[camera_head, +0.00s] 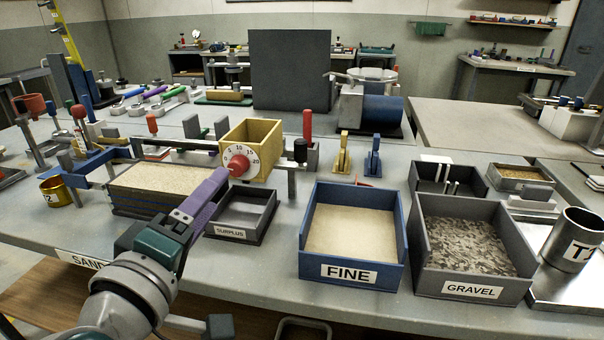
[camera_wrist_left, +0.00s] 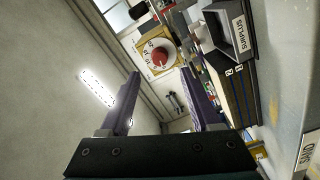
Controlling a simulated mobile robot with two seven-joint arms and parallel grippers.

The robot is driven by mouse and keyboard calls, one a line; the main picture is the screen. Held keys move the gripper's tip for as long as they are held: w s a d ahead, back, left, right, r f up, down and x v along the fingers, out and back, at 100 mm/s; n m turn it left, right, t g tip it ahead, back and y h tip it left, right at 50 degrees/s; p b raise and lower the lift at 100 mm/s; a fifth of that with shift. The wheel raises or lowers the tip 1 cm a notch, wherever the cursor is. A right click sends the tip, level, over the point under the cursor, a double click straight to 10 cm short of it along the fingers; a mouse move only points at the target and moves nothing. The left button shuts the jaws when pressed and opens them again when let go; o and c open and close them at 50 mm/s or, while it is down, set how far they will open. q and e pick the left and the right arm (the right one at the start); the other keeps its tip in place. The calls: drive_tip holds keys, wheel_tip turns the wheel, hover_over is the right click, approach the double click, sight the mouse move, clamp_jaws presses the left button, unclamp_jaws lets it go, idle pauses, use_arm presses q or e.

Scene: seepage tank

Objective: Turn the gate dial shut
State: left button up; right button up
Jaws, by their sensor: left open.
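The gate dial (camera_head: 238,163) is a red knob on a white face with numbers around it, on the front of a yellow box (camera_head: 262,138) mounted on a rail over the bench. The dial also shows in the left wrist view (camera_wrist_left: 160,57), ahead of the fingers; its pointer setting is too small to read. My left gripper (camera_head: 218,177) has purple fingers and reaches up from the lower left, just short of the dial. In the left wrist view the left gripper (camera_wrist_left: 162,74) is open and empty, and I see no contact with the knob. My right gripper is not in view.
Below the dial is the grey SURPLUS tray (camera_head: 216,231). A sand-topped box (camera_head: 125,212) stands left of it. The blue FINE bin (camera_head: 310,250) and grey GRAVEL bin (camera_head: 430,277) stand to the right. A red-handled lever (camera_head: 307,124) rises right of the yellow box.

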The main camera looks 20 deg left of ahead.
use_arm(q)
drive_tip(key=v, duration=0.3)
drive_tip(key=shift+s, duration=0.1)
idle(0.3)
drive_tip(key=s+d+r+m+g+h+p, duration=0.2)
drive_tip(key=d+m+g+h+p, duration=0.25)
drive_tip(key=d+m+h, duration=0.4)
drive_tip(key=s+r+m+g+y+p, duration=0.2)
drive_tip(key=s+m+g+y+p, duration=0.2)
drive_tip(key=s+m+g, duration=0.75)
drive_tip(key=s+r+n+t+p, duration=0.1)
drive_tip(key=r+p, duration=1.8)
drive_tip(key=s+r+n+t+p, duration=0.1)
drive_tip(key=s+r+p, duration=0.1)
drive_tip(key=r+p, duration=1.6)
drive_tip(key=shift+s+a+r+p, duration=0.3)
drive_tip(key=shift+a+r+p, duration=0.15)
drive_tip(key=shift+p, duration=0.25)
